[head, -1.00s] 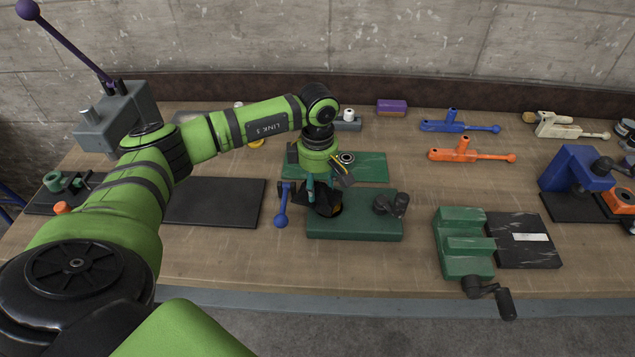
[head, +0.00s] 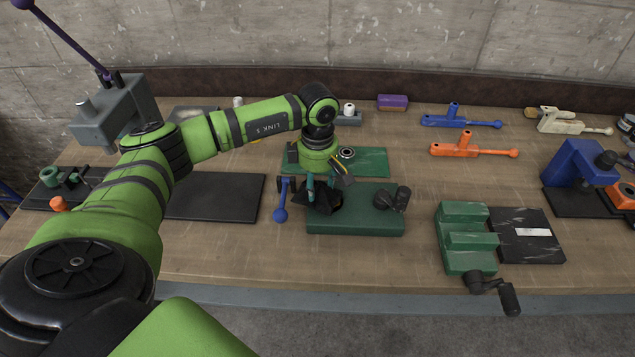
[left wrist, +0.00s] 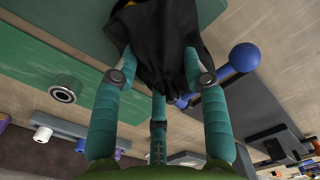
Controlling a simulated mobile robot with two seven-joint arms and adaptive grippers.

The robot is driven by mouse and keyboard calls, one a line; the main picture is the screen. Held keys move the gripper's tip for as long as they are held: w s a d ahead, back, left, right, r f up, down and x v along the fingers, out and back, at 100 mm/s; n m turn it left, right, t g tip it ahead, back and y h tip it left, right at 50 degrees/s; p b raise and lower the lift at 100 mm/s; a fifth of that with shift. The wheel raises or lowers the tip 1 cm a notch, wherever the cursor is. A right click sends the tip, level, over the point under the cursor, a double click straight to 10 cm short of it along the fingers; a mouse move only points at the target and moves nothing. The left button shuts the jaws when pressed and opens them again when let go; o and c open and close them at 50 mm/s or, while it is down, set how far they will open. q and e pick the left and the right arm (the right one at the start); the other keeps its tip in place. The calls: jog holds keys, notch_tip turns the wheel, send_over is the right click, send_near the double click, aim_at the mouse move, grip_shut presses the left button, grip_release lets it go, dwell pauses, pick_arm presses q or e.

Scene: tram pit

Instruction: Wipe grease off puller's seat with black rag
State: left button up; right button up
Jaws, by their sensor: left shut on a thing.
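My left gripper (head: 320,188) is shut on the black rag (head: 325,203) and points down over the left part of a dark green block (head: 357,224). The rag hangs from the fingers, bunched and folded, and appears to rest on the block. It covers that part of the block, so any seat or grease under it is hidden. In the left wrist view the teal fingers (left wrist: 162,82) hold the rag (left wrist: 165,38), and a small bit of yellow-brown shows at its top edge. My right gripper is in neither view.
A blue ball-ended lever (head: 281,200) stands close left of the rag. Black knobs (head: 391,199) rise on the block's right side. A green plate with a metal ring (head: 347,153) lies behind. A green vise (head: 465,238) stands to the right. A black mat (head: 215,198) at left is bare.

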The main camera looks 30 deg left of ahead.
aim_at(339, 192)
pick_arm(q)
jog(key=shift+f+b, duration=0.55)
jog(key=shift+f, duration=0.05)
jog(key=shift+d, duration=0.1)
jog(key=shift+w+d, duration=0.5)
jog(key=shift+d, duration=0.2)
jog(key=shift+w+d+b, duration=0.4)
jog(key=shift+d+b, duration=0.1)
jog(key=shift+d, duration=0.25)
jog(key=shift+w+d+b, duration=0.4)
jog(key=shift+d+b, duration=0.1)
jog(key=shift+d, duration=0.25)
jog(key=shift+a, duration=0.15)
jog(key=shift+s+a+b, duration=0.1)
jog(key=shift+s+a, duration=0.35)
jog(key=shift+a, duration=0.3)
jog(key=shift+s+a+b, duration=0.1)
jog(key=shift+s+a, duration=0.4)
jog(key=shift+a, duration=0.2)
jog(key=shift+s+a+b, duration=0.1)
jog(key=shift+s+a, duration=0.35)
jog(key=shift+a, duration=0.3)
